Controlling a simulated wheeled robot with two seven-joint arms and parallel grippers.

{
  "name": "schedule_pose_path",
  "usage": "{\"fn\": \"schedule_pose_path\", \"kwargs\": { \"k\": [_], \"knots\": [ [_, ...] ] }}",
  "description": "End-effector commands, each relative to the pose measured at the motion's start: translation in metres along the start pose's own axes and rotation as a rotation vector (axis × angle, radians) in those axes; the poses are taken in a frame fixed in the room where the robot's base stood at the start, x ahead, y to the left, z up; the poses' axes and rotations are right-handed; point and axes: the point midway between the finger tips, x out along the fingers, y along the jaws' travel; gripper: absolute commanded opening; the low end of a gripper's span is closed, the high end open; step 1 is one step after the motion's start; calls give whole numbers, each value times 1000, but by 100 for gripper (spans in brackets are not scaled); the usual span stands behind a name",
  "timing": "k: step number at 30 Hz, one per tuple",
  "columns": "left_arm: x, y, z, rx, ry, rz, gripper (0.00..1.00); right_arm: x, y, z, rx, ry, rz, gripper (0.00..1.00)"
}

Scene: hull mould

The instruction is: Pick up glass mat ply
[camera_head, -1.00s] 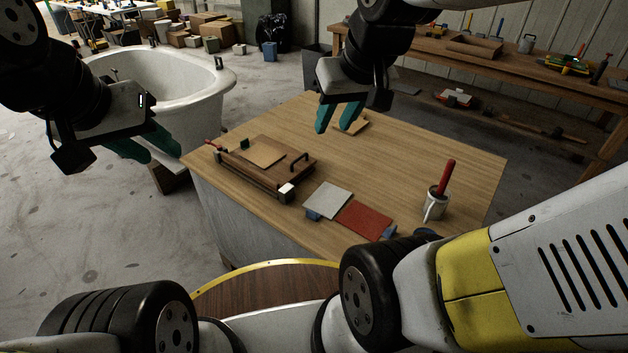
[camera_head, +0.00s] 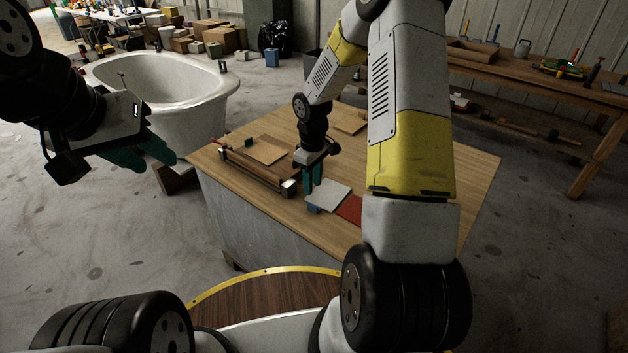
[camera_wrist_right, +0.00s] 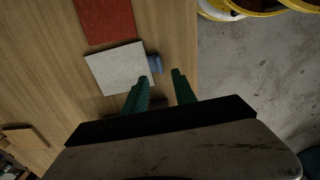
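The glass mat ply, which I take to be the pale grey-white square sheet (camera_head: 328,194), lies on the wooden table near its front edge. It also shows in the right wrist view (camera_wrist_right: 115,68), with a small blue piece (camera_wrist_right: 154,64) at its edge. My right gripper (camera_head: 315,184) points down beside the sheet, on its left in the head view. In the right wrist view its two green fingers (camera_wrist_right: 160,77) stand apart with nothing between them, near the blue piece. My left gripper (camera_head: 155,158) hangs left of the table, in front of the bathtub; its finger gap is unclear.
A red sheet (camera_head: 350,209) lies beside the pale one, partly hidden by my right arm. A wooden mould with a board (camera_head: 262,150) stands left of my right gripper. A small board (camera_head: 350,122) lies further back. A white bathtub (camera_head: 165,85) stands left.

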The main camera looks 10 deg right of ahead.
Motion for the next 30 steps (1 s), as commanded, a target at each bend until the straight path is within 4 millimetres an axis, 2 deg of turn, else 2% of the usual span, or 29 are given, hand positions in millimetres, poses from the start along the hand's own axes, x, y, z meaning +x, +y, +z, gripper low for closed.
{"fn": "schedule_pose_path", "kwargs": {
  "k": [11, 18, 27, 30],
  "knots": [
    [0, 0, 0, 0, 0, 0, 36, 42, 0, -1, -5, -3, -6, 33],
    [0, 0, 0, 0, 0, 0, 36, 76, 2, -2, -6, -4, -5, 33],
    [0, 0, 0, 0, 0, 0, 36, 82, 2, -2, -4, -2, -4, 33],
    [0, 0, 0, 0, 0, 0, 36, 81, 2, -2, -4, -2, -4, 15]
  ]
}}
